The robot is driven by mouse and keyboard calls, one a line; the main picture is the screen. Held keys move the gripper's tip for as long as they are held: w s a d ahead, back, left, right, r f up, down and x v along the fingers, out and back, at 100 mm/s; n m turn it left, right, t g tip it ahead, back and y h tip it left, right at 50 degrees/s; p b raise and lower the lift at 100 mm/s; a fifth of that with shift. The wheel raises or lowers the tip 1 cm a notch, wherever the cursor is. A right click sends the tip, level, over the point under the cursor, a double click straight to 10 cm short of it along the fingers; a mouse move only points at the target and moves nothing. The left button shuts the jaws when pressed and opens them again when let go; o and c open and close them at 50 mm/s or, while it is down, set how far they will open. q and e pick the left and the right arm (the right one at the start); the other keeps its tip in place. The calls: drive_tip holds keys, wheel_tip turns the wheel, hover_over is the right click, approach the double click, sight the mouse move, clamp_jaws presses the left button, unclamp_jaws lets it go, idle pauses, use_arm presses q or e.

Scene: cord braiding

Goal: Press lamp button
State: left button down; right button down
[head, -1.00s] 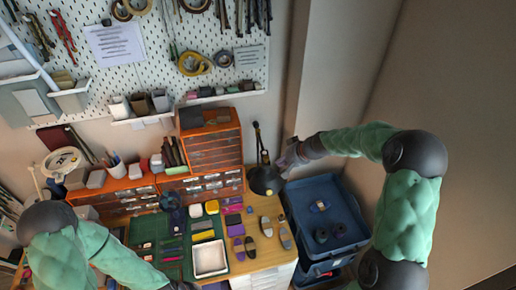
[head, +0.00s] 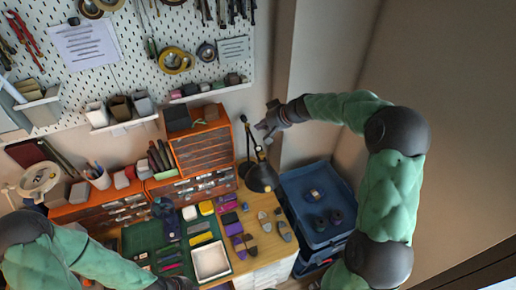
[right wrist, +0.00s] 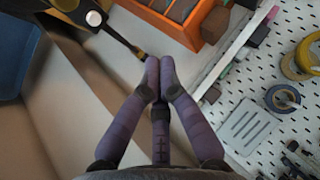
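A black desk lamp (head: 260,178) stands at the back right of the workbench, its shade tilted down and its thin arm rising behind. In the right wrist view the lamp's dark arm (right wrist: 118,33) reaches close to my fingertips. I cannot make out a button on it for certain. My right gripper (head: 265,129) is above the shade, near the top of the lamp's arm. In the right wrist view its purple-grey fingers (right wrist: 159,68) are drawn together with nothing between them; contact with the lamp cannot be told. My left gripper (head: 176,284) is at the bottom edge, mostly cut off.
Orange drawer units (head: 201,152) stand left of the lamp, below a pegboard (head: 125,55) with tools. Blue bins (head: 318,215) stand right of the bench. A green mat (head: 150,236), a white tray (head: 211,262) and small coloured pieces cover the bench top.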

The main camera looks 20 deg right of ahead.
drive_tip(key=b, duration=0.4)
hover_over(261, 150)
wheel_tip(261, 150, down, 7)
drive_tip(key=shift+w+f, duration=0.1)
drive_tip(key=shift+w, duration=0.05)
drive_tip(key=shift+f+b, duration=0.65)
drive_tip(key=shift+b, duration=0.2)
idle(0.6)
drive_tip(key=shift+f+b, duration=0.45)
drive_tip(key=shift+b, duration=0.25)
drive_tip(key=shift+f+b, duration=0.35)
drive_tip(key=shift+b, duration=0.25)
idle(0.6)
idle(0.4)
drive_tip(key=shift+r+p, duration=0.35)
drive_tip(key=shift+r, duration=0.45)
drive_tip(key=shift+r, duration=0.1)
